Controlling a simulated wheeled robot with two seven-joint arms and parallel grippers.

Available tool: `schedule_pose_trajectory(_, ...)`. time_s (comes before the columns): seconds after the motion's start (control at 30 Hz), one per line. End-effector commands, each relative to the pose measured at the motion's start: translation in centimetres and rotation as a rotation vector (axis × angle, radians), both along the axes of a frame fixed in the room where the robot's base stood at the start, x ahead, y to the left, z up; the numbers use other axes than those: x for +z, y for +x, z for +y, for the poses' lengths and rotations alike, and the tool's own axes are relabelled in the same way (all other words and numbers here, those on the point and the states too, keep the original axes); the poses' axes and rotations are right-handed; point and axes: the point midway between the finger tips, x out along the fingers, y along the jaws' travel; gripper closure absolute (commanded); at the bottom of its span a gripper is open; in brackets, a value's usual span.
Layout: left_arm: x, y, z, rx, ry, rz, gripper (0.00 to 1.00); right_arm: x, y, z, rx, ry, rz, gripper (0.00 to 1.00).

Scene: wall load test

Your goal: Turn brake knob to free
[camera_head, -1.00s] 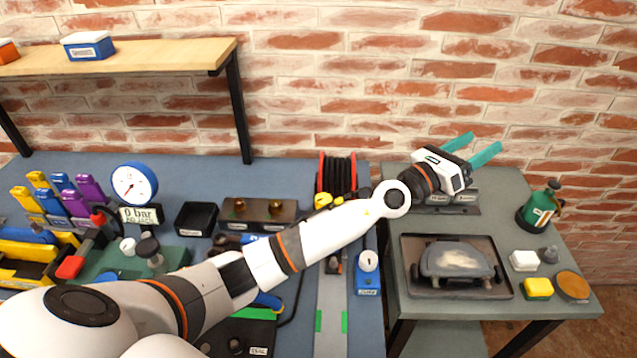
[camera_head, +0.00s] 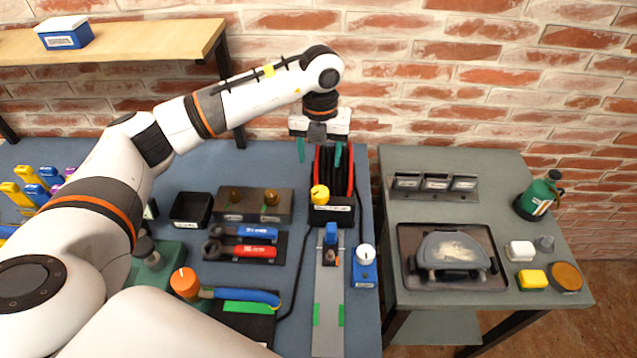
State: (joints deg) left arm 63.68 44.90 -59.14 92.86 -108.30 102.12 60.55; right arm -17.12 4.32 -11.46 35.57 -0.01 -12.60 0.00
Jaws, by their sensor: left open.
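A yellow knob (camera_head: 320,194) sits on a black labelled box (camera_head: 333,214) at the front of a reel (camera_head: 350,178) with red flanges and black cable. It looks like the brake knob, but the label is too small to read. A white knob (camera_head: 365,253) stands on a blue labelled box (camera_head: 364,274) nearer me. My left gripper (camera_head: 320,152) points down over the back of the reel, behind and above the yellow knob. Its teal fingers are apart with nothing held between them. The gripper hides part of the reel top. My right gripper does not show.
A grey rail (camera_head: 328,290) with a blue slider runs forward from the reel. Wrenches (camera_head: 242,251) and a black tray (camera_head: 192,210) lie left. A side table (camera_head: 520,165) at right holds a label rack (camera_head: 434,186) and grey tray (camera_head: 408,278). A wooden shelf (camera_head: 150,40) is upper left.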

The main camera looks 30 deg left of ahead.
Motion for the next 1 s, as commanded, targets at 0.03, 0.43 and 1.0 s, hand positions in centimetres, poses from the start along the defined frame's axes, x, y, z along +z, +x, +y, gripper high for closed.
schedule_pose_trajectory(0.03,-0.6,-0.1,0.0,0.0,-0.001,0.005,0.41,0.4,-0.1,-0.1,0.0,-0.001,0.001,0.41)
schedule_pose_trajectory(0.43,-8.2,-0.1,-0.1,-0.003,-0.004,0.004,0.41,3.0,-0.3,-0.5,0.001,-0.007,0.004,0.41)
schedule_pose_trajectory(1.0,-11.3,0.0,-0.1,-0.005,-0.005,-0.001,0.41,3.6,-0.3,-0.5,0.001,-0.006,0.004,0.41)
